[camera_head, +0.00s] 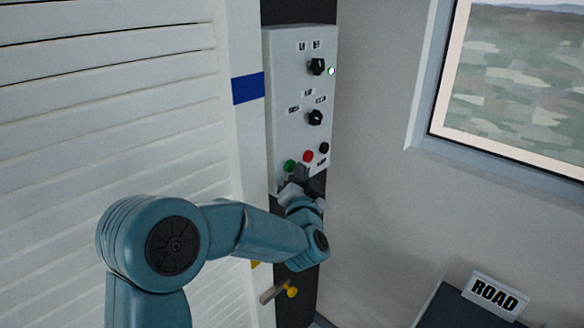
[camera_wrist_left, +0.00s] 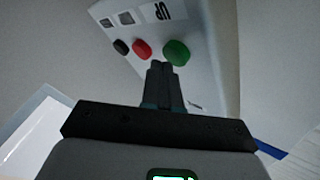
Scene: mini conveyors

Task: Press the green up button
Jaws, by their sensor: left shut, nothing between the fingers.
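A grey control panel (camera_head: 283,98) is fixed to the wall, with a green button (camera_head: 290,166), a red button (camera_head: 308,156) and a black button (camera_head: 324,148) along its lower part. My left gripper (camera_head: 297,184) is shut and empty, just below these buttons. In the left wrist view the shut fingers (camera_wrist_left: 161,68) point at the panel, with their tips close beside the green button (camera_wrist_left: 177,52). I cannot tell whether they touch it. A label reading "UP" (camera_wrist_left: 163,11) is near the green button. My right gripper does not show.
The panel also bears two black knobs (camera_head: 317,67) and a small lit lamp (camera_head: 331,71). A white slatted shutter (camera_head: 110,100) is on the left. A window (camera_head: 515,80) is on the right, with a "ROAD" sign (camera_head: 495,293) below. A yellow-tipped handle (camera_head: 291,292) sticks out lower down.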

